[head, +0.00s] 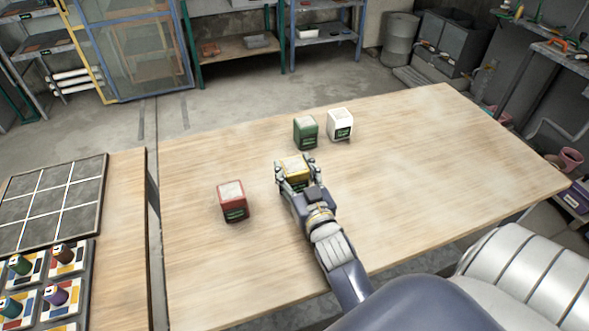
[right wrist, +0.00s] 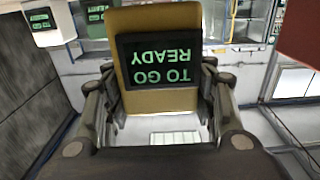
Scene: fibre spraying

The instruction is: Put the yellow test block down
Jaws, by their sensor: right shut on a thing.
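The yellow test block (head: 294,168) is at the middle of the wooden table, between the fingers of my right gripper (head: 297,176). In the right wrist view the yellow block (right wrist: 140,22) fills the space between the fingers, its dark panel reading "READY TO GO" upside down. My right gripper is shut on it. I cannot tell whether the block touches the table top. My left gripper is not in view.
On the table (head: 420,180), a red block (head: 232,201) stands to the left, and a green block (head: 305,132) and white block (head: 340,125) stand just behind. The table's right side is clear.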

